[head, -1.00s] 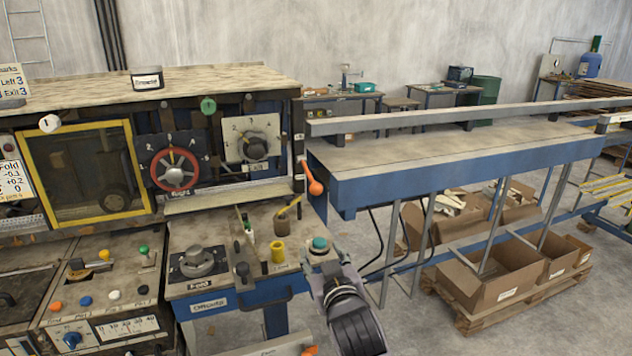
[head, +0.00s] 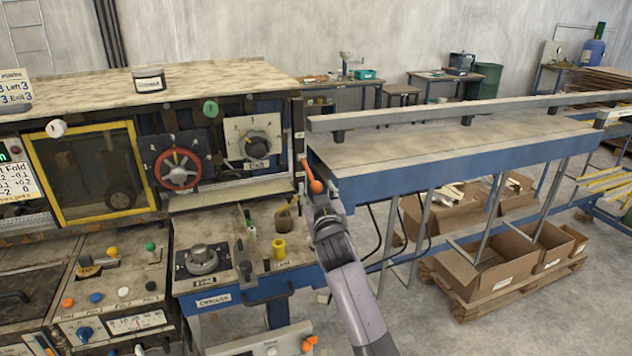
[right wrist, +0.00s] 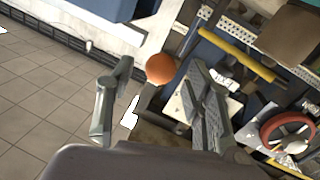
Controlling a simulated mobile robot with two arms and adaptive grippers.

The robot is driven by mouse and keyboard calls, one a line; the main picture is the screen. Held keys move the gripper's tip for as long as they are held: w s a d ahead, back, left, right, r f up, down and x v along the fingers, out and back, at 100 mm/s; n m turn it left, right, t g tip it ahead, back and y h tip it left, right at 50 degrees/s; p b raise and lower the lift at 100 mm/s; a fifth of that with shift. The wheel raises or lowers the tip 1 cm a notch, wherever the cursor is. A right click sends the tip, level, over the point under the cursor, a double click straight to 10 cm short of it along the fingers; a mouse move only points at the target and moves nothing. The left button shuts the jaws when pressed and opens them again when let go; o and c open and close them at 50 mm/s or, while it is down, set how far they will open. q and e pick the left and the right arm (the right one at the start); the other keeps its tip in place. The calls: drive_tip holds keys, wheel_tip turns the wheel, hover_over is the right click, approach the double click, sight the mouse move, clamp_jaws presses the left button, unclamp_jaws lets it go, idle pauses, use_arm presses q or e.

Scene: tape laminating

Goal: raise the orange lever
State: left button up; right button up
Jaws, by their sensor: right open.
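The orange lever (head: 313,182) sticks out at the right end of the machine, its round knob pointing down and to the right. In the right wrist view its orange ball (right wrist: 160,68) shows just beyond and between the fingertips. My right gripper (head: 318,203) is just below the knob in the head view. In the right wrist view the right gripper (right wrist: 162,82) has its fingers apart, with no grip on the ball. Whether a finger touches the ball I cannot tell. My left gripper is not in view.
A blue-edged conveyor table (head: 450,165) stands right of the lever. Cardboard boxes (head: 500,260) sit on a pallet below the table.

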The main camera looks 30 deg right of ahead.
sight(309, 173)
drive_tip(key=shift+x, duration=1.45)
drive_tip(key=shift+c, duration=0.4)
clamp_jaws()
